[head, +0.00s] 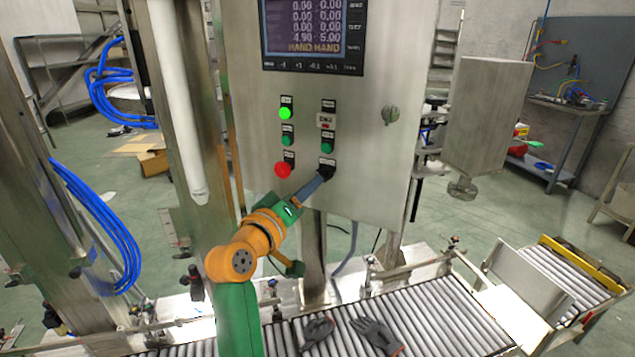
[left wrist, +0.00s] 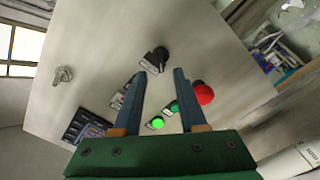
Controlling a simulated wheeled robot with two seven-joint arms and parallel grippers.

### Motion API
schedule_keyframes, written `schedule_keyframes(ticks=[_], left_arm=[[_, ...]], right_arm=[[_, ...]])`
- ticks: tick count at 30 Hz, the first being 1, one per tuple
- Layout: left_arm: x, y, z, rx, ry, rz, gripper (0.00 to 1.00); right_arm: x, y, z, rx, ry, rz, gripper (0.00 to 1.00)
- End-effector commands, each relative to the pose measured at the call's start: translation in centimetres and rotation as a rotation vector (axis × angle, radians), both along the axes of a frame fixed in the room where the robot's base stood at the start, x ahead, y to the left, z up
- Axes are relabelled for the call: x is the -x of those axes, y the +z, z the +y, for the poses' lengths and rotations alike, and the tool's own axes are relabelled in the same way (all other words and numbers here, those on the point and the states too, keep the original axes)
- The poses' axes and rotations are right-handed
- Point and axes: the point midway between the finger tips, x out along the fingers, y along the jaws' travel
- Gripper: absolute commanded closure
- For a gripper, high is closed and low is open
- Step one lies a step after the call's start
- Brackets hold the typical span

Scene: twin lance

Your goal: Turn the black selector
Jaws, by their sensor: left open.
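The black selector (head: 327,171) is at the lower right of the button group on the grey control panel (head: 368,170). In the left wrist view the black selector (left wrist: 155,60) stands just beyond my fingertips, roughly centred between them. My left gripper (head: 316,182) reaches up to the panel from below left, its blue fingers close to the selector and partly covering it. In the left wrist view the left gripper (left wrist: 159,73) is open, with nothing between its fingers. I cannot tell whether a finger touches the selector. My right gripper is not in view.
A red button (head: 283,170) lies left of the selector, with a green button (head: 327,146) above it and a lit green button (head: 286,113) at upper left. A screen (head: 313,32) is above. Dark gloves (head: 378,335) lie on the roller conveyor (head: 430,315) below.

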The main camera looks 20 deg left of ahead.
Motion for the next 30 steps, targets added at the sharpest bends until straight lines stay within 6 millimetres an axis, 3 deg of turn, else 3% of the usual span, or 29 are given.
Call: schedule_keyframes(ticks=[3,7,19,20,24,30], left_arm=[[-2.3,0.3,-0.4,-0.001,-0.002,0.003,0.59],[-4.0,0.2,-0.7,-0.002,-0.001,0.002,0.59],[-5.0,-0.1,-0.8,-0.004,0.001,0.002,0.59],[-5.0,-0.1,-0.8,-0.004,0.001,0.002,0.61],[-4.9,-0.1,-0.8,-0.004,0.001,0.002,0.99],[-4.9,-0.1,-0.8,-0.007,0.001,0.002,1.0]], right_arm=[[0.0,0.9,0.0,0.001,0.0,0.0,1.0],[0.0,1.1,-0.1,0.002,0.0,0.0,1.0],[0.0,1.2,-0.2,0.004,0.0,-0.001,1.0],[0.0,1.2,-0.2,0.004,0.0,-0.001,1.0],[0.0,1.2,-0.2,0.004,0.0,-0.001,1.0],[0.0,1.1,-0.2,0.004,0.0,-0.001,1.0]])
